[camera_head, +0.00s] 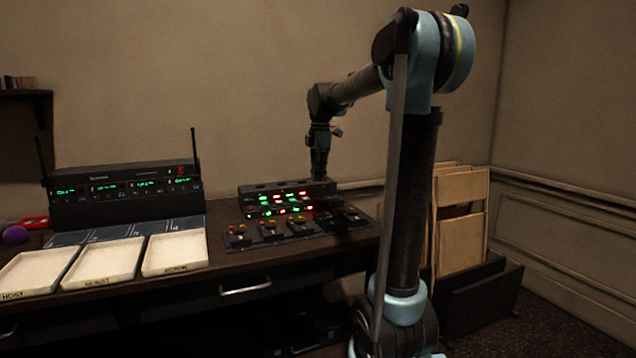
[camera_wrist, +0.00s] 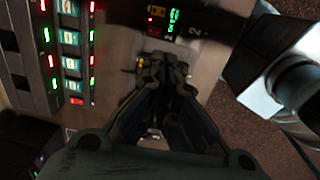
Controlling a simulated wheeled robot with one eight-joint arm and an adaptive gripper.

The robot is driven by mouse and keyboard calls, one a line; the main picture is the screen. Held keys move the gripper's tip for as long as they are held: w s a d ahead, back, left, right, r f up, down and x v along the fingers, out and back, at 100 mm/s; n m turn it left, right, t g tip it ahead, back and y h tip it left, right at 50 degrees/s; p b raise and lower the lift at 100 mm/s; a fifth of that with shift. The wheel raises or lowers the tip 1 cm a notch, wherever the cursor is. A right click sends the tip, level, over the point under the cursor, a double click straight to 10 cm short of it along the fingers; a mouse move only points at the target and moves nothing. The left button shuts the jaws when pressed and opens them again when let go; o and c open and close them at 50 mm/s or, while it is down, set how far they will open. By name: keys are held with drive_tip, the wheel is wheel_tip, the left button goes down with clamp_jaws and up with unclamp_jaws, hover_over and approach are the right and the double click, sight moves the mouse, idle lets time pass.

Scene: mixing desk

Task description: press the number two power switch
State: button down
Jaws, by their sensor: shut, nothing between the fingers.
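My gripper (camera_head: 320,176) points down at the right end of the lit console at the back of the desk. In the wrist view my gripper (camera_wrist: 162,62) has its fingers together, with nothing between them. Just beyond the fingertips is a dark unit (camera_wrist: 190,20) marked "2", with a small green display and a red light. A small orange-yellow part (camera_wrist: 140,66) shows left of the fingertips. I cannot tell which part is the number two power switch, or whether the fingers touch anything.
The lit console (camera_head: 285,190) has rows of green and red lights. Several small dark units (camera_head: 270,230) stand in front of it. A black receiver (camera_head: 125,185) with antennas and labelled trays (camera_head: 105,262) are at left. Wooden panels (camera_head: 462,240) stand right of the desk.

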sight(317, 214)
drive_tip(key=shift+w+a+r+t, duration=0.2)
drive_tip(key=shift+w+r+t, duration=0.1)
drive_tip(key=shift+w, duration=0.25)
drive_tip(key=f, duration=0.4)
drive_tip(key=w+f, duration=0.1)
drive_tip(key=f, duration=0.9)
drive_tip(key=shift+w+a, duration=0.25)
drive_tip(key=shift+w, duration=0.05)
drive_tip(key=shift+d, duration=0.2)
